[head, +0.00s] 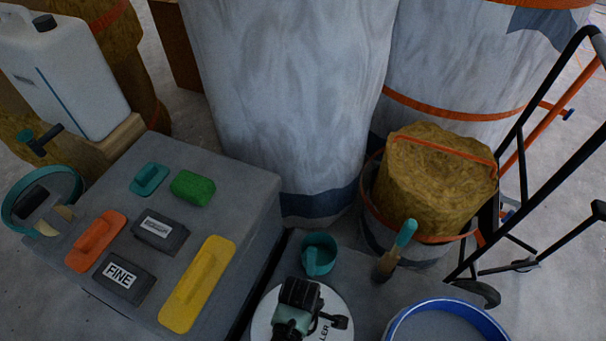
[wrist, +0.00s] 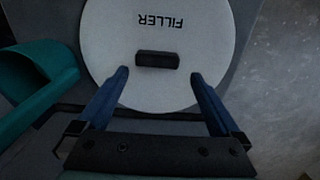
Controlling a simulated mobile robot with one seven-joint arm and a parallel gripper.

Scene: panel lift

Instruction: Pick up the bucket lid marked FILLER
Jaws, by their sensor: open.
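The round white lid marked FILLER (wrist: 190,75) fills the upper middle of the wrist view, its lettering upside down there. A dark block-shaped handle (wrist: 157,60) stands at its middle. In the head view the lid (head: 340,303) shows at the bottom edge, mostly hidden behind my gripper (head: 302,318), with only the letters "LER" showing. In the wrist view my gripper (wrist: 160,80) is open, its two blue fingers apart over the lid. The handle lies between and just beyond the fingertips; nothing is held. I cannot tell the height of the fingertips above the lid.
A teal cup (head: 318,254) stands close beside the lid, with a teal-handled brush (head: 394,251) to its right. A blue-rimmed bucket (head: 447,322) is at lower right. A grey block (head: 235,200) at left carries sanding blocks and floats. Large wrapped rolls (head: 290,90) stand behind.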

